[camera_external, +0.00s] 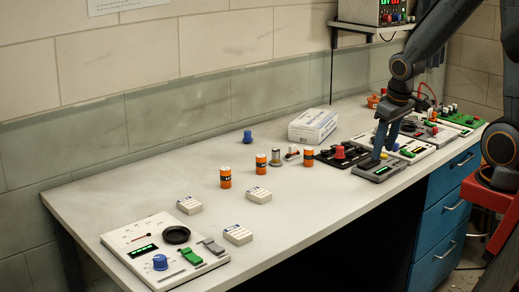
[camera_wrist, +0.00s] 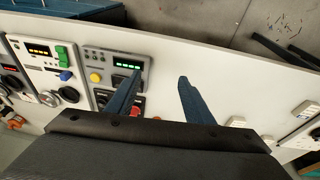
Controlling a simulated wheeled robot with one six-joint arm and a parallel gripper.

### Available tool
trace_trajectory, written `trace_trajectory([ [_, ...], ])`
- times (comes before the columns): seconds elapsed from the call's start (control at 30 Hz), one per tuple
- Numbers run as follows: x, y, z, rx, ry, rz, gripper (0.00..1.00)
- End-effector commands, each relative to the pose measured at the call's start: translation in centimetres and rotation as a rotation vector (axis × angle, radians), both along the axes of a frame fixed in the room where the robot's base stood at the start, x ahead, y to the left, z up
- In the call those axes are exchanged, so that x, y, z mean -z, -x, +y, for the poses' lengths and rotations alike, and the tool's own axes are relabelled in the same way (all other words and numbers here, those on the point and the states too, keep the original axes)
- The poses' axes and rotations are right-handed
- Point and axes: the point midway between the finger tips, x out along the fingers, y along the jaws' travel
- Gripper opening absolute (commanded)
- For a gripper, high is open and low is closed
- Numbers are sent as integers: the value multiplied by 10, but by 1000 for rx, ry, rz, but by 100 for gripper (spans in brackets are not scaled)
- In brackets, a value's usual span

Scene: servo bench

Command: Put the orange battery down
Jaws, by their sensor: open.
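Three orange batteries stand upright and apart on the white bench: one at the left (camera_external: 225,178), one in the middle (camera_external: 261,164) and one at the right (camera_external: 308,157). My gripper (camera_external: 384,152) points down over the grey panel with a green display (camera_external: 379,171), to the right of all three batteries. In the wrist view its two blue fingers (camera_wrist: 160,79) are spread, with nothing between them. The wrist view does not clearly show any battery; a small orange-red patch by the fingers is too hidden to name.
A black panel with a red knob (camera_external: 341,157) lies beside the grey one. Behind are a white box (camera_external: 312,126) and a blue knob (camera_external: 247,137). White blocks (camera_external: 189,205) and a control panel (camera_external: 165,252) lie front left.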

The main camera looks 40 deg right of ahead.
Motion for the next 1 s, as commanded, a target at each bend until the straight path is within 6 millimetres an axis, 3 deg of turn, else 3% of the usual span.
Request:
trace_trajectory([
  [0.27,6,-68,-32,-53,54,-199,47],
  [0.4,7,-116,-47,-117,60,-354,47],
  [0.6,6,-179,-47,-259,-19,-616,47],
  [0.8,1,-202,-30,-377,-162,-800,47],
  [0.97,-5,-204,-16,-447,-289,-907,47],
  [1.0,4,-204,-14,-449,-298,-908,47],
])
